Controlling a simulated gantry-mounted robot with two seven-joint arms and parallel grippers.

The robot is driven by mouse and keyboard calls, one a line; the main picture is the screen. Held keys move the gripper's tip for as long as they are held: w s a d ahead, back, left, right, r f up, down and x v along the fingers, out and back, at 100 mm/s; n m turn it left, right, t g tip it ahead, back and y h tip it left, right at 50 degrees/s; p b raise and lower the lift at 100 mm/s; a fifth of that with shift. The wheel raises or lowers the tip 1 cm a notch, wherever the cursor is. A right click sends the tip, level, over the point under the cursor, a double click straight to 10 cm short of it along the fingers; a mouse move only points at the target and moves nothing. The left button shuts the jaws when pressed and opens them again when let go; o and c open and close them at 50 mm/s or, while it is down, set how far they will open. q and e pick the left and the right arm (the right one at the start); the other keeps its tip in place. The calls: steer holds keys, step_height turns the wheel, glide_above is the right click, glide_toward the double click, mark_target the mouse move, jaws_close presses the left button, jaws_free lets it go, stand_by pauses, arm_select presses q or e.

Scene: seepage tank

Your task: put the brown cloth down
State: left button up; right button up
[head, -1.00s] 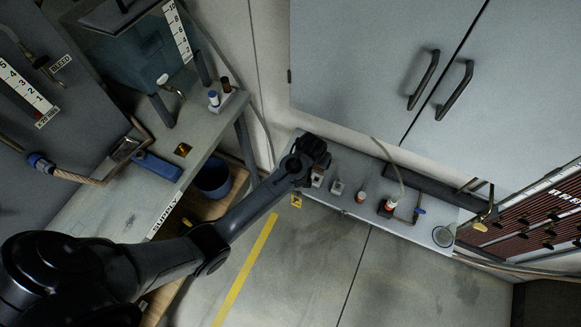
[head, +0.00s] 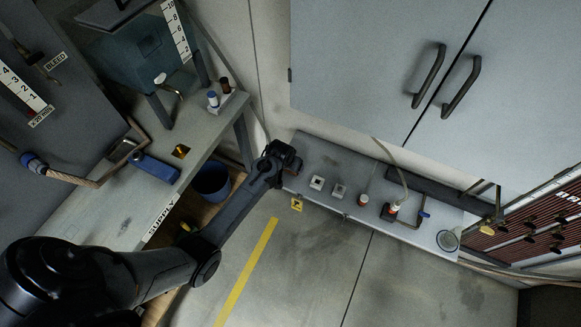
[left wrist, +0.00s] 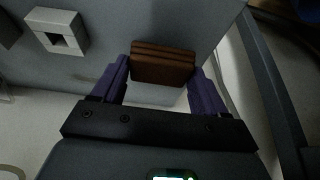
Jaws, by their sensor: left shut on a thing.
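The brown cloth (left wrist: 163,66) is a folded, layered block in the left wrist view. It sits between the two purple fingers of my left gripper (left wrist: 160,72), which is shut on it. In the head view my left gripper (head: 284,156) is at the left end of the low grey bench (head: 325,155) along the wall. My right gripper is not in view.
White square blocks (head: 317,183), a red-banded bottle (head: 363,200) and a tubed fitting (head: 392,210) stand along the bench. One white block (left wrist: 57,30) shows in the wrist view. A supply table (head: 140,190) and a blue bucket (head: 212,182) are at left.

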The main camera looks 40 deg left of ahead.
arm_select(q)
steer(key=shift+f, duration=0.55)
steer(key=shift+f, duration=0.15)
steer(key=o, duration=1.1)
